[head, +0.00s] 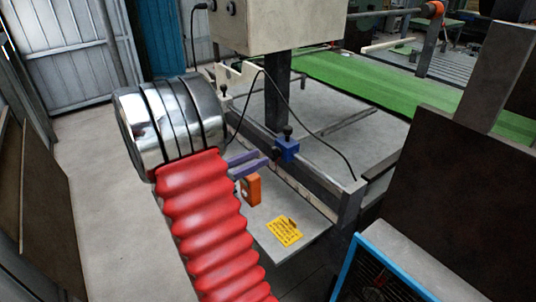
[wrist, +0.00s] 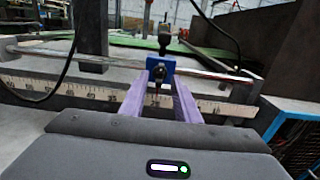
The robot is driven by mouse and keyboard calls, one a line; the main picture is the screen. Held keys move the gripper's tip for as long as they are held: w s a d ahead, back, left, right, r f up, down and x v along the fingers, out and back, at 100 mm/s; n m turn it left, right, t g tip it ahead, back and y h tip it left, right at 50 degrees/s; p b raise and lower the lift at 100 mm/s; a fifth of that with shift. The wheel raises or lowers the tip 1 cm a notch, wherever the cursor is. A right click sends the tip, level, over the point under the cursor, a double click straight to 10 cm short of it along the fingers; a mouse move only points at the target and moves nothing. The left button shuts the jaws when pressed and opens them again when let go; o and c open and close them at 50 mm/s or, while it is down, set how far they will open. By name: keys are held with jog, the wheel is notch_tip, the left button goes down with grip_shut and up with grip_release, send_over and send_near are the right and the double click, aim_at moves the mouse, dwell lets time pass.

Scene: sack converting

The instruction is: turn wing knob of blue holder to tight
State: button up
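The blue holder (head: 287,150) is clamped on the rail of the metal frame, with a black knob (head: 287,131) standing on top. In the wrist view the blue holder (wrist: 153,63) is straight ahead, with a dark wing knob (wrist: 159,73) on its near face and a taller black knob (wrist: 164,37) above. My gripper (wrist: 160,82) has two purple fingers, apart, their tips on either side of the wing knob's line. I cannot tell whether they touch it. In the head view my gripper (head: 268,158) reaches the holder from the left.
A ruler scale (wrist: 90,92) runs along the frame below the holder. An orange block (head: 251,187) and a yellow label (head: 285,231) are on the near side. A black cable (head: 318,130) loops over the frame. A blue-edged box (head: 385,265) stands at the lower right.

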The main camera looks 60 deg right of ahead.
aim_at(272, 152)
jog(key=shift+x, duration=2.75)
jog(key=shift+c, duration=0.2)
jog(key=c, duration=0.6)
jog(key=shift+a, duration=0.15)
jog(key=shift+c, duration=0.4)
